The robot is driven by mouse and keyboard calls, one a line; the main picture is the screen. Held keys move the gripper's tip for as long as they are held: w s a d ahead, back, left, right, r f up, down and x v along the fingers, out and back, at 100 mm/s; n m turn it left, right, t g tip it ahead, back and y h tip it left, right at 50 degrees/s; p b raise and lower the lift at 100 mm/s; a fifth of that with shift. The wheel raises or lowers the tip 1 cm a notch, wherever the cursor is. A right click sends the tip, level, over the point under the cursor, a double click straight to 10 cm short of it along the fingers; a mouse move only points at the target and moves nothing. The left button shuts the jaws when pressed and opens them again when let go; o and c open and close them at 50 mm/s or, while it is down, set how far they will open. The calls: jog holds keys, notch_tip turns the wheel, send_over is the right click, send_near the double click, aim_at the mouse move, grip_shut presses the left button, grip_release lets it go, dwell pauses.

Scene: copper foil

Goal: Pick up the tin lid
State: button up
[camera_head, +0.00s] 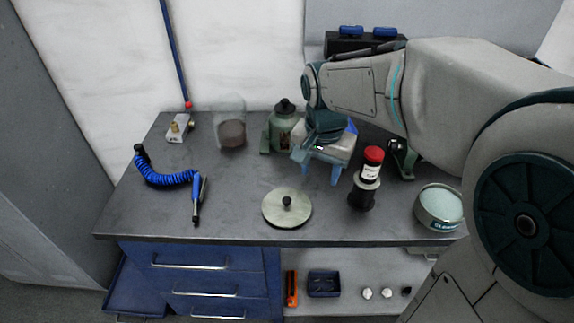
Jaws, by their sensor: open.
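The tin lid (273,213) is a round, pale metal disc with a small black knob (287,201) on top. It lies near the front edge of the workbench, close to the middle. My gripper (322,172) is open, behind and to the right of the lid and apart from it. Its blue fingers show below the wrist, and nothing shows between them. My arm comes in from the right and hides part of the bench's back right.
The grey workbench (235,200) is clear left of the lid. A black bottle with a red cap (371,170) and a round tin (441,206) stand to the right. A green canister (284,130) and a glass jar (231,125) stand behind. A coiled blue air hose (165,177) lies left.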

jog(key=w+a+f+m+g, duration=0.1)
jog(key=w+a+f+m, duration=0.25)
jog(key=w+a, duration=0.35)
send_over(287, 199)
jog(key=f, duration=0.8)
jog(key=shift+w+a+f, duration=0.1)
jog(key=shift+a, duration=0.1)
jog(key=shift+d+f+p, duration=0.15)
jog(key=shift+f+p, duration=0.6)
jog(key=shift+f, duration=1.9)
grip_shut()
